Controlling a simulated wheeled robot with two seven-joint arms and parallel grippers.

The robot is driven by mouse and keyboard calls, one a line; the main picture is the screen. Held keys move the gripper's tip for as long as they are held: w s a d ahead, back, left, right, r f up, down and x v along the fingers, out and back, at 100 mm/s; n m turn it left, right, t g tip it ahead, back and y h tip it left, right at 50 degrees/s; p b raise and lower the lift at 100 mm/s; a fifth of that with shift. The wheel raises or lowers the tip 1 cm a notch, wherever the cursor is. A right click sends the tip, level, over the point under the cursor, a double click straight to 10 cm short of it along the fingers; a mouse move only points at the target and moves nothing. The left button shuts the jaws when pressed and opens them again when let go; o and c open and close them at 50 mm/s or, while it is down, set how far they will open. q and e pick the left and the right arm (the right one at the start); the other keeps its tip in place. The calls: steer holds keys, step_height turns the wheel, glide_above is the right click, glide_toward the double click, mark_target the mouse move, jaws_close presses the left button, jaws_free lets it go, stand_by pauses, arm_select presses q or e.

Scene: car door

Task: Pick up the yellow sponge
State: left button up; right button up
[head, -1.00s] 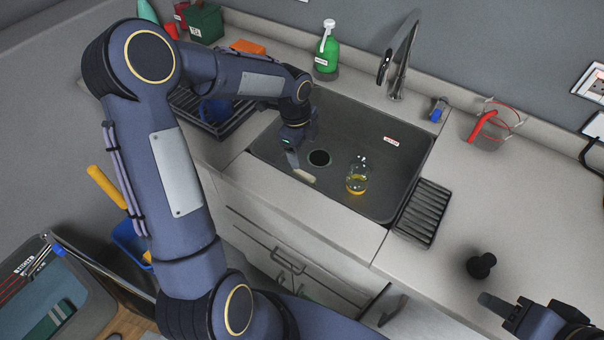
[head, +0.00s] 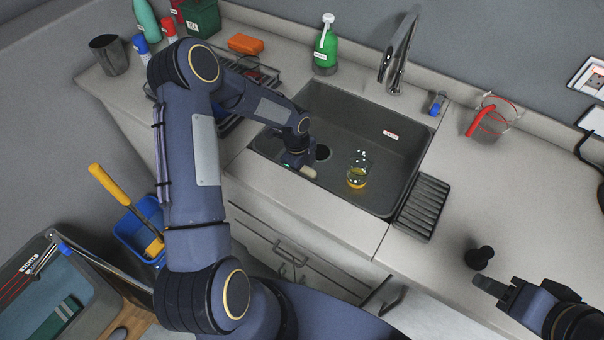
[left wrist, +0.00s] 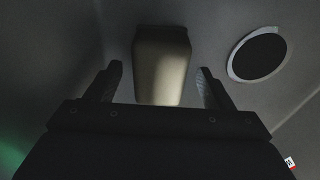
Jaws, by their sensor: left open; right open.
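The yellow sponge, a pale yellowish block (left wrist: 161,65), lies on the sink floor between the two fingers of my left gripper (left wrist: 160,85) in the left wrist view. The fingers are open, with a gap on each side of it. In the head view the left gripper (head: 298,166) is low inside the sink (head: 345,125), and only a small pale end of the sponge (head: 308,172) shows beside it. My right gripper (head: 484,285) is open and empty over the right counter.
A glass flask with yellow liquid (head: 357,170) stands in the sink right of my left gripper. The drain (left wrist: 259,53) is close by. The faucet (head: 396,65) and green soap bottle (head: 325,48) stand behind. A black stopper-like object (head: 479,258) is near my right gripper.

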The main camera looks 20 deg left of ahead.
mark_target(302, 172)
arm_select(q)
steer(key=shift+f, duration=0.3)
steer(key=c, duration=1.1)
steer(key=shift+r, duration=0.15)
step_height(302, 172, up, 10)
steer(key=shift+f+b, duration=0.1)
steer(key=shift+b, duration=0.65)
steer(key=o, duration=0.3)
steer(key=shift+c, duration=0.9)
